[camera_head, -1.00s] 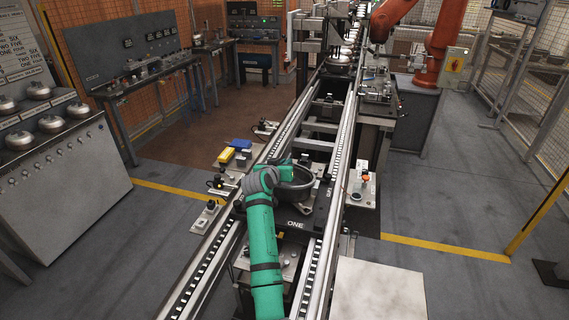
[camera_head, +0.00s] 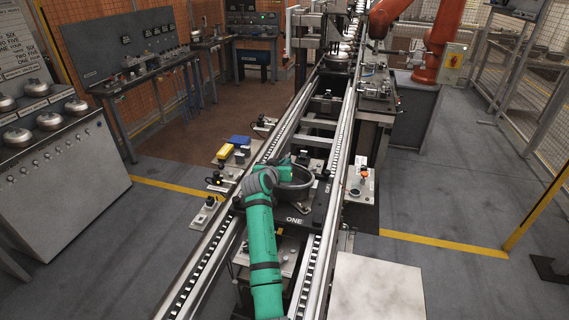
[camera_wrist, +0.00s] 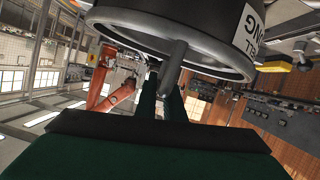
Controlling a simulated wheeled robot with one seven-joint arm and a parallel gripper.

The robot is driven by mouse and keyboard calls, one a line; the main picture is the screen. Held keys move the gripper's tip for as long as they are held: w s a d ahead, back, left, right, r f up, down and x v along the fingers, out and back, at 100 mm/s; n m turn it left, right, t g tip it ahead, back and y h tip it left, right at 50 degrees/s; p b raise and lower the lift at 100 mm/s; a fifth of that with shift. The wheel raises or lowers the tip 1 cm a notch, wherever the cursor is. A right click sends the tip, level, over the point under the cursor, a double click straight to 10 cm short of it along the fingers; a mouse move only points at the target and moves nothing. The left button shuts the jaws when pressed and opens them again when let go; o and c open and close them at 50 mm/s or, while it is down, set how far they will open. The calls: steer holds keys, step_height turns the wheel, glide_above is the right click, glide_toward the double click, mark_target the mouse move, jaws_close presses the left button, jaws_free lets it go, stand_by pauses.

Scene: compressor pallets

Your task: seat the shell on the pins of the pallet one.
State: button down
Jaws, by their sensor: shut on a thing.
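The shell (camera_head: 300,190) is a dark grey round bowl over the pallet one (camera_head: 294,221), which carries a white "ONE" label. My gripper (camera_head: 283,173) is at the shell's left side, shut on its wall. In the wrist view the shell (camera_wrist: 120,20) fills the top, with a white label at its right and my gripper (camera_wrist: 176,65) on its wall. The pins are hidden under the shell. I cannot tell whether the shell touches the pallet.
The pallet lies between two conveyor rails (camera_head: 337,190). A yellow box (camera_head: 224,152) and small fixtures stand left of the rails, and a side plate with a small orange-topped device (camera_head: 364,174) stands right. A pale table top (camera_head: 378,288) is at front right. An orange robot (camera_head: 435,50) stands farther back.

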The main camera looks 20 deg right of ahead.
steer(key=c, duration=1.8)
jaws_free()
steer(key=shift+f, duration=0.4)
steer(key=v, duration=1.1)
steer(key=shift+r, duration=0.25)
steer(key=shift+w, duration=0.2)
